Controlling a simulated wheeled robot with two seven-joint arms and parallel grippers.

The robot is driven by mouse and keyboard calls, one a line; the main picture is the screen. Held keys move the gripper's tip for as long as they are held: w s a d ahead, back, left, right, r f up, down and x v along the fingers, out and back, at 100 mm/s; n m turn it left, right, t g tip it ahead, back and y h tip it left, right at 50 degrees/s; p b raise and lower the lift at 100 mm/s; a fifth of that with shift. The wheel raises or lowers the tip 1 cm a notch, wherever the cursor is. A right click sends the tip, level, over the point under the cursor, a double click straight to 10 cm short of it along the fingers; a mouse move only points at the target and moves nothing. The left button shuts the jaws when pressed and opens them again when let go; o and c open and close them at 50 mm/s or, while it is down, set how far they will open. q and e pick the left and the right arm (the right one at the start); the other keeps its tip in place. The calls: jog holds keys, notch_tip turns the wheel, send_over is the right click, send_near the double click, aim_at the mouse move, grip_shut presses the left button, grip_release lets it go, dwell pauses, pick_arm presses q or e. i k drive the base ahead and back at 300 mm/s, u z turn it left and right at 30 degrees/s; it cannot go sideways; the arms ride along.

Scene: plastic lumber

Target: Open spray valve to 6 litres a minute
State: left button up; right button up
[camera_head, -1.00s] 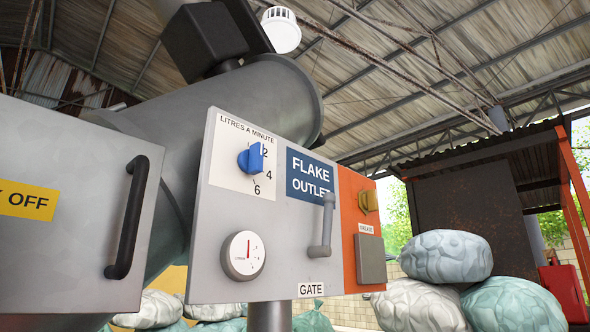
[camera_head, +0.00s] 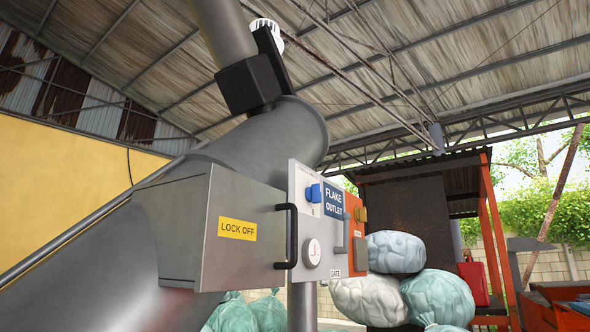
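The blue spray valve knob (camera_head: 313,192) sits on a white dial plate at the upper left of the grey control panel (camera_head: 301,232). The panel is seen at a steep angle, so the scale numbers and the knob's setting are too small to read. Below the knob is a round white gauge (camera_head: 312,252). Neither of my grippers shows in the head view.
A grey "LOCK OFF" box (camera_head: 236,255) with a black handle (camera_head: 291,236) juts out left of the panel. Stuffed sacks (camera_head: 395,252) are piled behind, right. A large grey cylinder (camera_head: 270,130) rises behind.

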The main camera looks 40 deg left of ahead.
aim_at(313, 194)
jog(key=u, duration=0.2)
jog(key=i, duration=0.6)
jog(key=u, duration=0.5)
